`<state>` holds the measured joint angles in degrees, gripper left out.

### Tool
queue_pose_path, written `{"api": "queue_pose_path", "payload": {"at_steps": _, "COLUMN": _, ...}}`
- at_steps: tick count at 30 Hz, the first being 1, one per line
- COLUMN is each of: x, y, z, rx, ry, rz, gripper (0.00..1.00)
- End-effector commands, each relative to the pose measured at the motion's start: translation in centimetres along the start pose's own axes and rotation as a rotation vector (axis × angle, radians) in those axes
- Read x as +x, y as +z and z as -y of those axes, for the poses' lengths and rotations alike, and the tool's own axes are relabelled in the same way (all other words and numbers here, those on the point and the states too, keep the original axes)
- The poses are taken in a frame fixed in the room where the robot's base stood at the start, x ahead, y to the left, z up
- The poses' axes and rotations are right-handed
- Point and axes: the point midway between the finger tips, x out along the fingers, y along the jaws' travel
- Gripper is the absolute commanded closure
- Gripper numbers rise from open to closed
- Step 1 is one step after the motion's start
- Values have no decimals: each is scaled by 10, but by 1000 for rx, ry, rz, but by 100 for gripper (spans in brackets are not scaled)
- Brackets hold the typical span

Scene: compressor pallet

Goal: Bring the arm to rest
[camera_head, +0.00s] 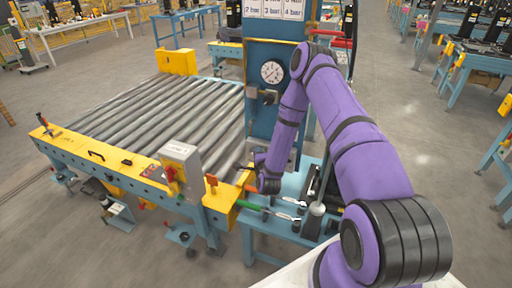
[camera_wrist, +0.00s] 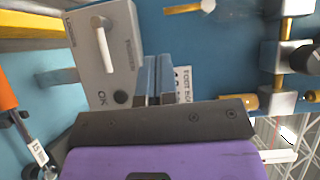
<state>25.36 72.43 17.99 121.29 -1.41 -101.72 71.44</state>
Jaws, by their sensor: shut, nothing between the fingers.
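My purple arm reaches from the lower right of the head view up to a bend and then down in front of the blue gauge panel (camera_head: 271,112). Its wrist end is low, above the small blue side table (camera_head: 262,222). My gripper's fingers are hard to make out there. In the wrist view my gripper (camera_wrist: 158,66) shows as two grey-blue fingers side by side, shut and empty. They lie in front of the blue panel, between a grey box with a white lever (camera_wrist: 104,42) and a white label (camera_wrist: 183,85). I cannot tell whether they touch anything.
A roller conveyor (camera_head: 160,115) with a yellow-edged frame stands left of my arm. Tools with green and orange handles lie on the side table. An orange-handled tool (camera_wrist: 8,88) and brass pipe fittings (camera_wrist: 285,63) flank my gripper. Open floor (camera_head: 415,130) lies right.

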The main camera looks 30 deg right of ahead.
Motion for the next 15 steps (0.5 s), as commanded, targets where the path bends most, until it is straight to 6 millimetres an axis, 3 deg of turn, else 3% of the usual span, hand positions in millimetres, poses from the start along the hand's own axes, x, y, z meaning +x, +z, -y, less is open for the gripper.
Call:
{"api": "queue_pose_path", "payload": {"at_steps": 6, "x": -15, "y": 0, "z": 0, "rx": 0, "ry": 1, "rz": 0, "gripper": 100}}
{"api": "queue_pose_path", "payload": {"at_steps": 15, "x": -16, "y": 0, "z": 0, "rx": 1, "ry": 0, "rz": 0, "gripper": 100}}
